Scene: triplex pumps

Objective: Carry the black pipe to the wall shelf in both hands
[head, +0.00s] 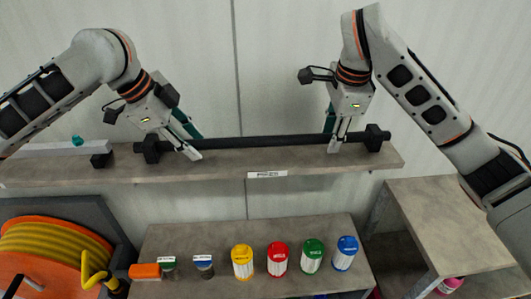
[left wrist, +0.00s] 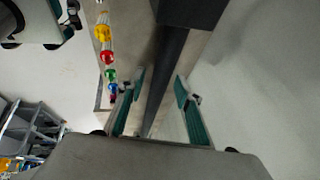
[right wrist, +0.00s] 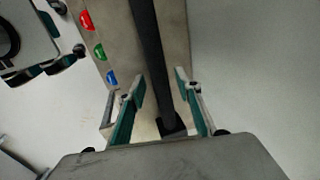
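The black pipe (head: 265,141), with a square black block at each end, lies lengthwise along the wall shelf (head: 225,168) in the head view. My left gripper (head: 190,153) is at the pipe's left end, just inside the left block. My right gripper (head: 336,146) is near its right end, just inside the right block. In the left wrist view the pipe (left wrist: 168,75) runs between spread fingers, with gaps beside it. In the right wrist view the pipe (right wrist: 151,50) also runs between spread fingers. Both grippers look open.
A pale bar (head: 50,149) with a black end lies on the shelf's left part. Below, a lower shelf (head: 215,288) carries several colour-lidded jars and an orange block (head: 145,271). An orange hose reel (head: 40,260) is lower left, a grey cabinet (head: 440,215) lower right.

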